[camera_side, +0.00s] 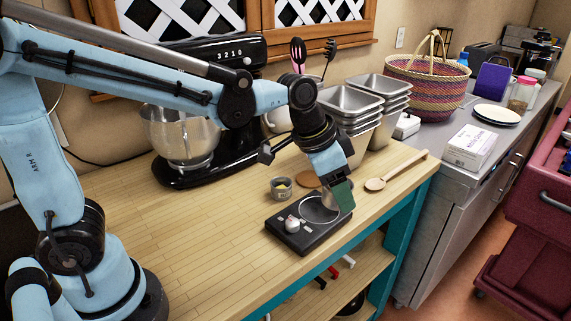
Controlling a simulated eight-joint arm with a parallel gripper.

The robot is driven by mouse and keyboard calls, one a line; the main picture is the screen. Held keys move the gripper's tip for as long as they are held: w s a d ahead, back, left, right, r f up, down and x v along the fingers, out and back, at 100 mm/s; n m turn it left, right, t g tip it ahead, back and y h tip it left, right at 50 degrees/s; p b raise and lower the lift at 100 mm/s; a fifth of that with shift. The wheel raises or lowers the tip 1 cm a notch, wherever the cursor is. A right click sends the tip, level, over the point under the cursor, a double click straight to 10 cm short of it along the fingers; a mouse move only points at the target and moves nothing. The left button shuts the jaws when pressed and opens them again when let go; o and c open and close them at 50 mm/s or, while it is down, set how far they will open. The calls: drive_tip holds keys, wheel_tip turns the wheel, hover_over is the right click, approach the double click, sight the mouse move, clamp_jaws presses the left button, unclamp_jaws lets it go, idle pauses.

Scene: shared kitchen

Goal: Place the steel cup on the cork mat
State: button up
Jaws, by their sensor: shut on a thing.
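The cork mat (307,179) is a small brown disc lying flat on the wooden counter, partly behind my gripper. My gripper (338,198) points down over the black scale, in front and to the right of the mat. It is shut on a grey metallic thing (328,201), which looks like the steel cup; the fingers hide much of it. I cannot tell whether it touches the scale's round plate. A small metal cup (281,189) with something yellow inside stands upright on the counter, left of the mat and apart from it.
The black scale (288,238) carries a small white object (292,224) at its left. A wooden spoon (397,171) lies to the right. Stacked steel pans (352,104) and a black stand mixer (214,165) stand behind. The counter's left front is clear.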

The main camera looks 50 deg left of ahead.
drive_tip(key=w+a+f+n+y, duration=0.1)
drive_tip(key=w+a+n+y, duration=0.2)
drive_tip(key=w+a+n, duration=0.5)
drive_tip(key=m, duration=0.1)
hover_over(314, 176)
drive_tip(key=s, duration=0.2)
drive_tip(key=shift+t, duration=0.3)
drive_tip(key=f, duration=0.4)
drive_tip(key=d+f, duration=0.1)
drive_tip(key=f, duration=0.2)
drive_tip(key=shift+w, duration=0.1)
drive_tip(key=shift+w+a+f, duration=0.2)
drive_tip(key=shift+a+f, duration=0.1)
drive_tip(key=shift+a, duration=0.15)
drive_tip(key=shift+f, duration=1.95)
drive_tip(key=o, duration=1.2)
drive_tip(key=shift+f, duration=0.15)
